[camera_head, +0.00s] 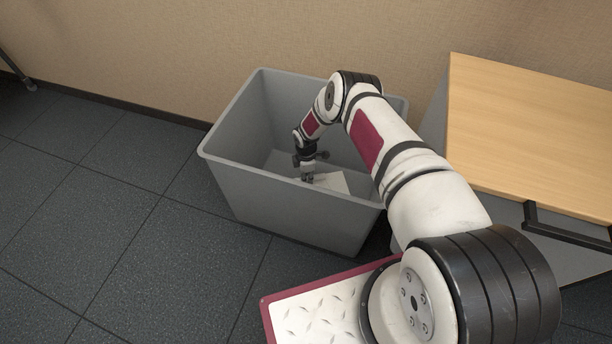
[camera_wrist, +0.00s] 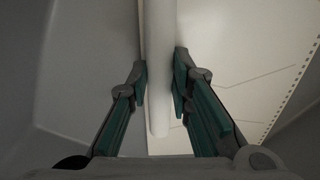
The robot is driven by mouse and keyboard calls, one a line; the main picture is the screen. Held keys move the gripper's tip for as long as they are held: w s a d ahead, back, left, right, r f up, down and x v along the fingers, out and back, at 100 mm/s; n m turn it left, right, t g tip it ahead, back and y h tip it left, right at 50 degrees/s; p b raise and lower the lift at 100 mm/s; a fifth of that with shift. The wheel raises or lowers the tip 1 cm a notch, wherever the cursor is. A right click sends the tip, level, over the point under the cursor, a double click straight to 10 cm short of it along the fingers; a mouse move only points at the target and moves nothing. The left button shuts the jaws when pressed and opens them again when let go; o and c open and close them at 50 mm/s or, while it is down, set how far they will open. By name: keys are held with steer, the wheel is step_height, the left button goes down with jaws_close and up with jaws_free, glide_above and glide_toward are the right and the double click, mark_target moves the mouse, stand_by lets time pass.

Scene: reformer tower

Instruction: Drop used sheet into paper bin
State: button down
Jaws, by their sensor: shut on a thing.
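The paper bin (camera_head: 290,213) is a large grey open-topped tub standing on the floor against the wall. My gripper (camera_head: 307,177) reaches down inside it, below the rim. A pale used sheet (camera_head: 332,182) shows at the gripper's tips inside the bin, partly hidden by the bin's front wall. In the wrist view my gripper (camera_wrist: 161,82) is shut on a white, rounded upright part of the paper. The used sheet (camera_wrist: 245,60) spreads to the right there, with thin drawn lines and a perforated edge. I cannot tell whether the sheet touches the bin's bottom.
A cabinet with a wooden top (camera_head: 530,130) and a black handle (camera_head: 560,222) stands close to the right of the bin. The dark tiled floor (camera_head: 110,220) is clear to the left. The beige wall (camera_head: 200,50) is behind the bin.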

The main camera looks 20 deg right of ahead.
steer(key=shift+f, duration=0.35)
steer(key=c, duration=1.4)
jaws_free()
steer(key=shift+o, duration=0.2)
steer(key=shift+r, duration=0.1)
step_height(320, 180, up, 12)
